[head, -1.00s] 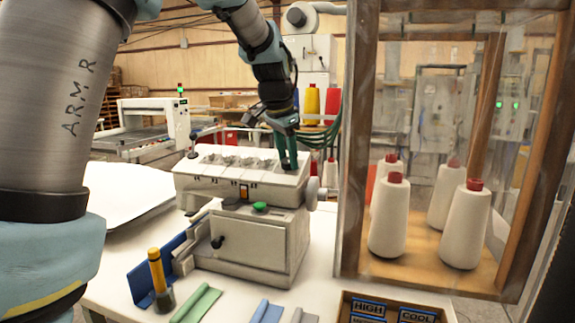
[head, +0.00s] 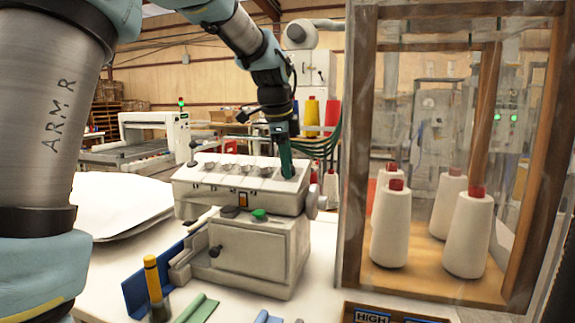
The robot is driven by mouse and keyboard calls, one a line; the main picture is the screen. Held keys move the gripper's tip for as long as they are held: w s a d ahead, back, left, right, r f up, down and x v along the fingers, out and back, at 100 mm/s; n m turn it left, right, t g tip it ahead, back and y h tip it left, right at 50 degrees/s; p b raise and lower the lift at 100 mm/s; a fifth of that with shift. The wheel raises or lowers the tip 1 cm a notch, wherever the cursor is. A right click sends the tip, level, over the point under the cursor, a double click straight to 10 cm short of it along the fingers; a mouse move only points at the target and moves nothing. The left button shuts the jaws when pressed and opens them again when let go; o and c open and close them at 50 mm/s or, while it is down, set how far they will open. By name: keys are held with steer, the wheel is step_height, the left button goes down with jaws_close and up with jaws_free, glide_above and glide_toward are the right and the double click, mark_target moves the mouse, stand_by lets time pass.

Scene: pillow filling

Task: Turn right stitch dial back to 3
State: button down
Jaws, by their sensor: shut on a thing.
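The sewing machine (head: 245,235) stands on the white table, with a row of several small grey dials along its top panel. My gripper (head: 287,170) points down at the right end of that row and is shut on the right stitch dial, which its fingers hide. The other dials, such as one near the middle (head: 229,174), show clear of the gripper. The numbers on the dials are too small to read.
A wood-framed clear cabinet (head: 358,150) with white thread cones (head: 468,232) stands close on the right. A yellow-capped marker (head: 153,280) stands at the table's front, beside a blue folded piece (head: 133,293). White fabric (head: 115,203) lies to the left.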

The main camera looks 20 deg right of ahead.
stand_by(0.3)
steer(key=shift+c, duration=2.2)
jaws_free()
steer(key=b+v, duration=0.2)
steer(key=v, duration=0.8)
steer(key=shift+r, duration=0.35)
steer(key=shift+s+a, duration=0.1)
